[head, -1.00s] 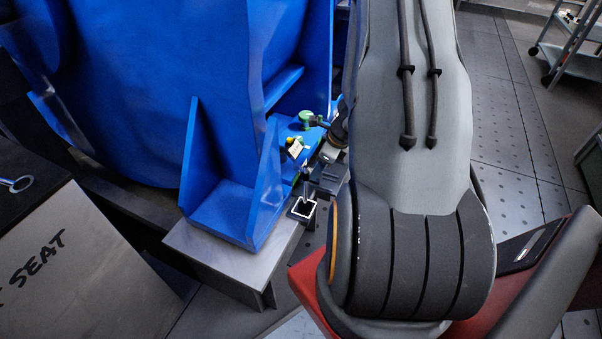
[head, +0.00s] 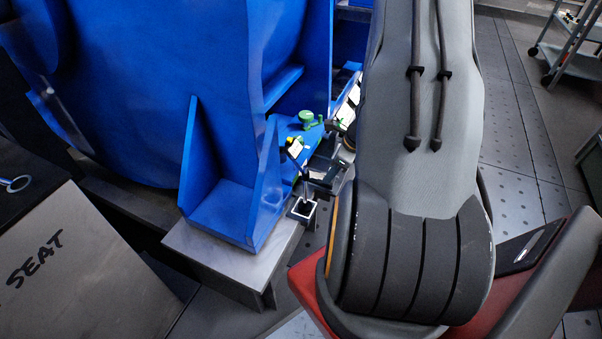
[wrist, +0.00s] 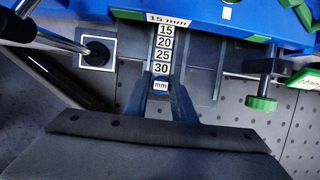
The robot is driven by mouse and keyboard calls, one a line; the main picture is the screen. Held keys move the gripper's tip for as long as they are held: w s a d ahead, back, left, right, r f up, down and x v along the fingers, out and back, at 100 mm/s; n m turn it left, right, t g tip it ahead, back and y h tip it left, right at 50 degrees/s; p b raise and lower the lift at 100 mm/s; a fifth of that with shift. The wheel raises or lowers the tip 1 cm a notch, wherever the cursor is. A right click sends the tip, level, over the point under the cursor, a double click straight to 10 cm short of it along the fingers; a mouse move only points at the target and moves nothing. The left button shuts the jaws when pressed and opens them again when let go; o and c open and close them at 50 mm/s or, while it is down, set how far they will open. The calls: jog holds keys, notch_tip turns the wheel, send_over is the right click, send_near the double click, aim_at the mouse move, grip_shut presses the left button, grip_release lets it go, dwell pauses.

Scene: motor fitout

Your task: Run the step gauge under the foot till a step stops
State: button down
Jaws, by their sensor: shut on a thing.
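The step gauge (wrist: 163,55) is a narrow strip with white plates marked 15, 20, 25, 30 and mm in the wrist view. My gripper (wrist: 161,86) is shut on its mm end, one dark finger on each side. The strip runs up to the edge of the blue foot (wrist: 225,12), with the 15 plate just outside it. A "15 mm" label sits at that edge. The gauge's far end is hidden, so I cannot tell whether a step touches. In the head view the foot (head: 215,210) stands on a grey block, and my arm partly hides the gripper.
A green-ended bolt (wrist: 262,102) hangs right of the gauge. A white-edged square socket (wrist: 97,53) with a rod in it lies left. A green knob (head: 306,117) tops the foot. A grey panel marked SEAT (head: 60,270) is at left, a cart (head: 575,45) far right.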

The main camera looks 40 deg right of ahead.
jog(key=s+d, duration=0.4)
jog(key=s, duration=0.4)
jog(key=shift+d, duration=0.3)
dwell(1.1)
jog(key=shift+w+r+p, duration=0.1)
jog(key=shift+r+p, duration=0.05)
jog(key=shift+p, duration=0.2)
jog(key=shift+r+p, duration=2.2)
jog(key=shift+r, duration=0.2)
